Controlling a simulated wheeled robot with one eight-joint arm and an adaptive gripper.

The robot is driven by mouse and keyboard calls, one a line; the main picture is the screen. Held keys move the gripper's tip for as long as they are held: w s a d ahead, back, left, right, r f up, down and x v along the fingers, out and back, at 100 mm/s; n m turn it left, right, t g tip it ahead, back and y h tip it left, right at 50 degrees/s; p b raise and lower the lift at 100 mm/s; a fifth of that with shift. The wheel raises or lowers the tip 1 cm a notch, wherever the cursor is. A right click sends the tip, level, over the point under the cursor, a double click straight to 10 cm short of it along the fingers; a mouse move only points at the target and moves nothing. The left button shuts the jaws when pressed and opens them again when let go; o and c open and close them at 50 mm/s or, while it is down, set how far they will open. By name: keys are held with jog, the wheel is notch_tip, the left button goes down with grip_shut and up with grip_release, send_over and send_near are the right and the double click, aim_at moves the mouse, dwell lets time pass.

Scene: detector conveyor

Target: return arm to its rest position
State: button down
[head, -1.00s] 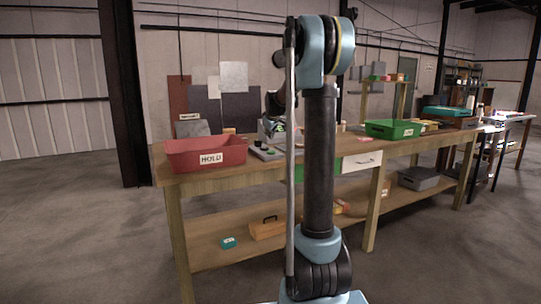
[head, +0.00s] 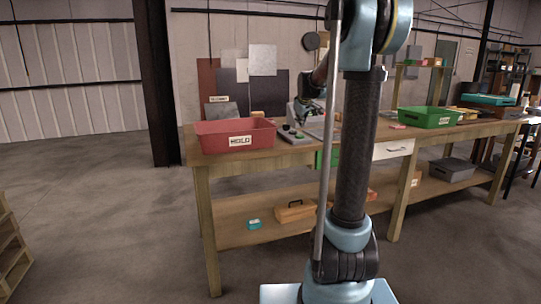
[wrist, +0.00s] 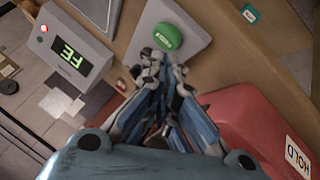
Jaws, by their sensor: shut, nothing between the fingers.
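My gripper (wrist: 163,66) is shut and empty in the wrist view, its fingers drawn together. It appears above a grey panel (wrist: 196,42) with a round green button (wrist: 167,36). A grey box with a lit green display (wrist: 75,62) stands to its left, and a red bin labelled HOLD (wrist: 258,118) lies to its right. In the head view, my arm rises in front of the workbench (head: 206,185) and reaches down over it beside the panel (head: 297,138). The gripper's fingers are too small to make out there.
In the head view, the red HOLD bin (head: 215,137) sits at the bench's left end. A green bin (head: 428,117) stands farther right. Upright sheets (head: 262,60) lean behind the bench. A wooden rack (head: 10,255) shows at the lower left.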

jog(key=s+f+m+g, duration=0.2)
jog(key=s+f, duration=0.2)
jog(key=s, duration=0.9)
jog(key=s+f+m+g, duration=0.1)
jog(key=s+f+m, duration=0.15)
jog(key=s, duration=1.05)
jog(key=s+f+m+g, duration=0.1)
jog(key=s+f, duration=0.7)
jog(key=s, duration=0.4)
jog(key=s+f+m+g, duration=0.2)
jog(key=s+f, duration=0.6)
jog(key=s, duration=0.4)
jog(key=shift+d, duration=0.3)
jog(key=shift+w+f, duration=0.2)
jog(key=shift+w, duration=0.2)
